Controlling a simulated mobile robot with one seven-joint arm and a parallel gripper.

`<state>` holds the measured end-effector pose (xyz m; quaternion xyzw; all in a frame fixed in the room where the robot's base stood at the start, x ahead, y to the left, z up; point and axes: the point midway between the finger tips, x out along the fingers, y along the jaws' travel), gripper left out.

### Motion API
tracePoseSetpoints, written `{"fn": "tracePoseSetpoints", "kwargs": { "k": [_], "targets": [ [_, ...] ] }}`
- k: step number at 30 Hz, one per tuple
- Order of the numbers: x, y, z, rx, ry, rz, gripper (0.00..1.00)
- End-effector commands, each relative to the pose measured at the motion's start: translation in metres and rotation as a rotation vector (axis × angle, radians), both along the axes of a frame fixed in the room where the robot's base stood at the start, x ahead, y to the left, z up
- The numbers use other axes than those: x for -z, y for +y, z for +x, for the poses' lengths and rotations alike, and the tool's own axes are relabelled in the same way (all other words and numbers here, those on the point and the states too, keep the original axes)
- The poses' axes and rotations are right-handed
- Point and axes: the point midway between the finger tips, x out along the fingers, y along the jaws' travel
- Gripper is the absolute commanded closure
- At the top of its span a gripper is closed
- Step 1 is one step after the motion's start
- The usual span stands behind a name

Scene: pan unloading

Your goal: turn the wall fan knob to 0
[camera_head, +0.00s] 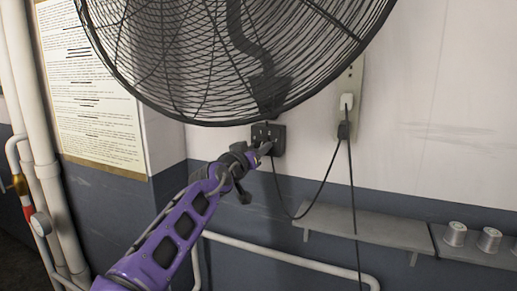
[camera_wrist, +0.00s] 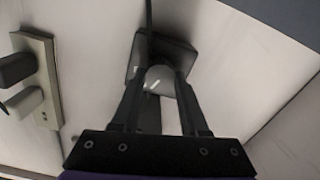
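The wall fan (camera_head: 240,50) has a black wire cage and hangs high in the head view. Its black control box (camera_head: 279,131) is on the wall just below the cage, and it also shows in the wrist view (camera_wrist: 178,48). A round light-grey knob (camera_wrist: 160,79) with a pale mark is on the box. My gripper (camera_head: 265,149) reaches up to the box from the lower left. In the wrist view its two fingers (camera_wrist: 161,88) are apart, one on each side of the knob, very near it. Whether they touch the knob is unclear. The knob's setting is not readable.
A wall socket strip (camera_head: 350,80) with plugs is right of the box, and cables hang below it. A notice board (camera_head: 92,90) and white pipes (camera_head: 35,130) are at left.

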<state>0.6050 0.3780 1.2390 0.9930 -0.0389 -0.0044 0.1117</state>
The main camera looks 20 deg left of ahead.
Motion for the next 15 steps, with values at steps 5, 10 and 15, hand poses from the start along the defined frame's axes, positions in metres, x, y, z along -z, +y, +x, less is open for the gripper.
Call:
{"fn": "tracePoseSetpoints", "kwargs": {
  "k": [5, 10, 15],
  "targets": [
    [-0.0001, 0.0, 0.0001, 0.0, 0.0, 0.0, 1.0],
    [0.0, -0.0001, 0.0001, 0.0, 0.0, -0.005, 1.0],
    [0.0003, 0.0, 0.0001, 0.0, 0.003, -0.042, 1.0]
  ]
}}
